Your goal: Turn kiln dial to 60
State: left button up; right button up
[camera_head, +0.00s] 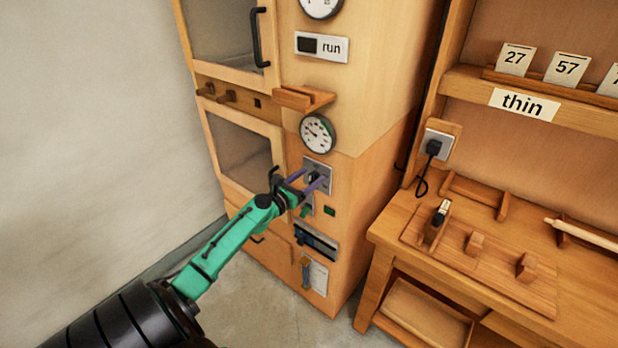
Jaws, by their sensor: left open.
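The kiln is a tall wooden cabinet (365,185) with glass-front doors on its left. A small grey plate (318,165) on its front carries what looks like the dial, a dark knob partly hidden by my gripper. My left gripper (310,184) is open, with its two purple fingers at the knob, one on each side as seen from here. I cannot tell whether they touch it. A round white gauge (317,133) sits above the plate; its numbers are too small to read. My right gripper is out of view.
A wooden ledge (303,97) juts out above the gauge. Below the plate are a green button (330,211) and a dark slotted panel (316,242). A workbench (395,225) with a shelf and number cards stands close on the right.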

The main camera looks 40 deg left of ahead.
pick_arm(q)
grip_shut()
